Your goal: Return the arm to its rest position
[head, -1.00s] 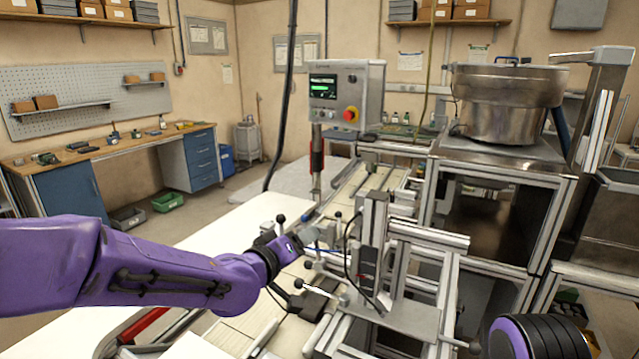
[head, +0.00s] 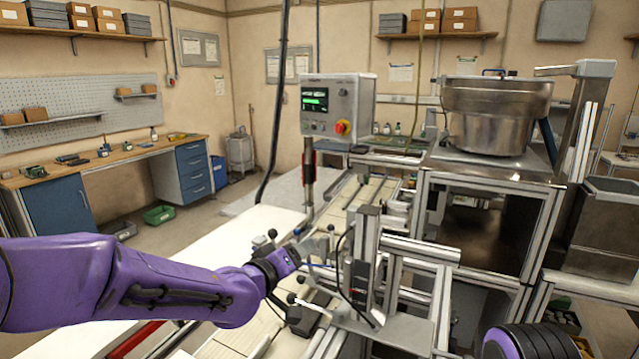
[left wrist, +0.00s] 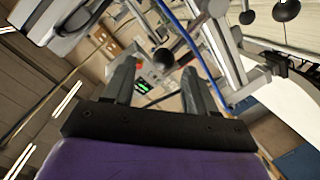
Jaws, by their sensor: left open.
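My left arm comes in from the left in the head view, purple with a dark wrist. Its gripper (head: 318,244) is beside the upright metal post of the machine fixture (head: 362,262). In the left wrist view the two grey fingers (left wrist: 158,90) stand apart with nothing held between them. A black knob and a blue cable (left wrist: 187,42) show near and beyond the fingers. Part of my right arm, with black rings and purple, shows at the bottom right of the head view; its gripper is out of frame. I see no tape reel clearly.
A control box (head: 338,105) with a green-lit screen and red button stands on a post behind the gripper. A steel bowl feeder (head: 495,115) sits on a frame at right. Black-knobbed levers are close to the gripper. The white table surface (head: 235,237) behind the arm is clear.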

